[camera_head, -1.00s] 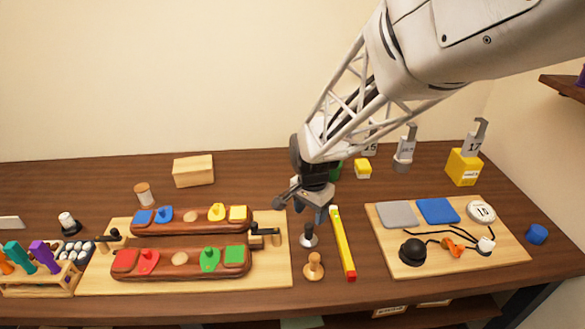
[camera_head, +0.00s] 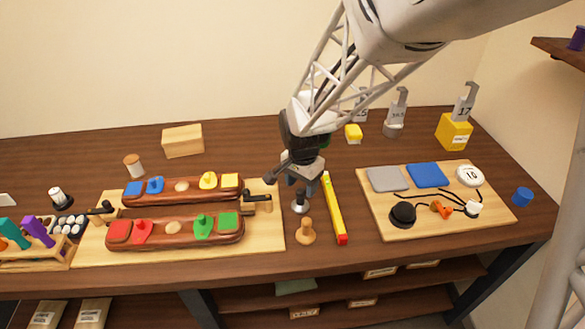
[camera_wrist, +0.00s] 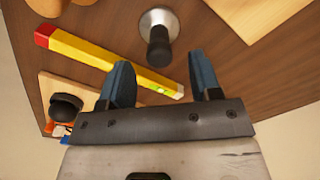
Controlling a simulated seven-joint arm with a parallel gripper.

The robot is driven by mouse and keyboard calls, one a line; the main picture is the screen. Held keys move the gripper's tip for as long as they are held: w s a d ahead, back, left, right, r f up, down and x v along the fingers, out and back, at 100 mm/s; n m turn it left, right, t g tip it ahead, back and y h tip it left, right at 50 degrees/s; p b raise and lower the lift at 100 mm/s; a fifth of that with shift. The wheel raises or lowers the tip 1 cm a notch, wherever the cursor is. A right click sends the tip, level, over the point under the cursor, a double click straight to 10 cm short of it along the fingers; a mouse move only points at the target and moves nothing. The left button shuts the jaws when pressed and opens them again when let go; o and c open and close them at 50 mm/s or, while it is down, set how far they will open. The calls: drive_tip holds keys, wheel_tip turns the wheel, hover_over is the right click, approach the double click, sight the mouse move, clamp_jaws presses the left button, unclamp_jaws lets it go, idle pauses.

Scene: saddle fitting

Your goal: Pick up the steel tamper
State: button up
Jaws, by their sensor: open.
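The steel tamper (camera_head: 300,203) stands upright on the dark wooden table, with a round steel base and a black handle. It sits just behind a wooden knob-shaped piece. My gripper (camera_head: 302,183) is above and close to the tamper, partly covering its top in the head view. In the wrist view, the tamper (camera_wrist: 157,28) lies just beyond the gap between my two blue fingers (camera_wrist: 160,68). My gripper is open and holds nothing. I cannot tell whether the fingers are level with the handle.
A yellow level (camera_head: 334,207) with a red end lies right of the tamper. The wooden piece (camera_head: 305,232) stands in front of it. A board with coloured-knob trays (camera_head: 275,236) is to the left. A board with pads and cables (camera_head: 385,213) is to the right.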

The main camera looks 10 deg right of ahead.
sight(301, 190)
drive_tip(key=shift+s+a+f, duration=0.1)
drive_tip(key=shift+f, duration=2.5)
clamp_jaws()
